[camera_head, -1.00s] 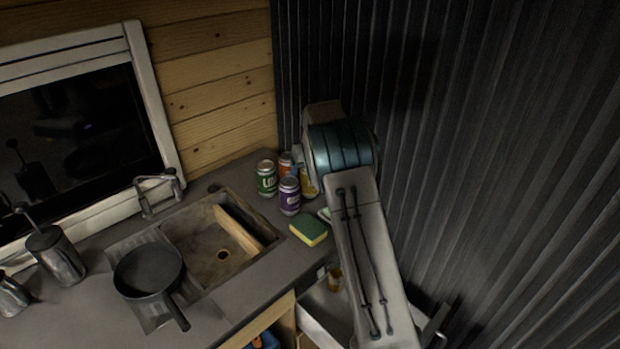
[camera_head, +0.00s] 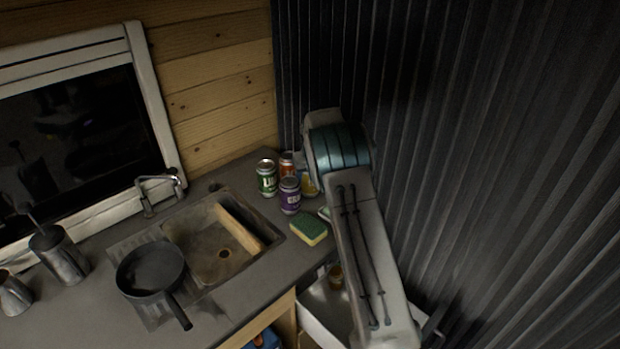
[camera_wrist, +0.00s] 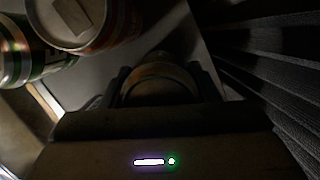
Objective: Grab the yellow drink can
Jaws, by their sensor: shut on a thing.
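The yellow drink can (camera_head: 310,186) stands at the right back of the counter, partly hidden behind my arm and the purple can. In the wrist view a dim, brownish-yellow can (camera_wrist: 160,78) sits between the fingers of my gripper (camera_wrist: 160,88). The gripper is shut on it. In the head view the fingers are hidden behind my own arm. Whether the can touches the counter cannot be told.
A purple can (camera_head: 290,196), a green can (camera_head: 267,178) and an orange can (camera_head: 287,164) stand close on the left. A sponge (camera_head: 309,230) lies in front. The sink (camera_head: 190,222) is farther left. A corrugated dark wall (camera_head: 480,150) rises close on the right.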

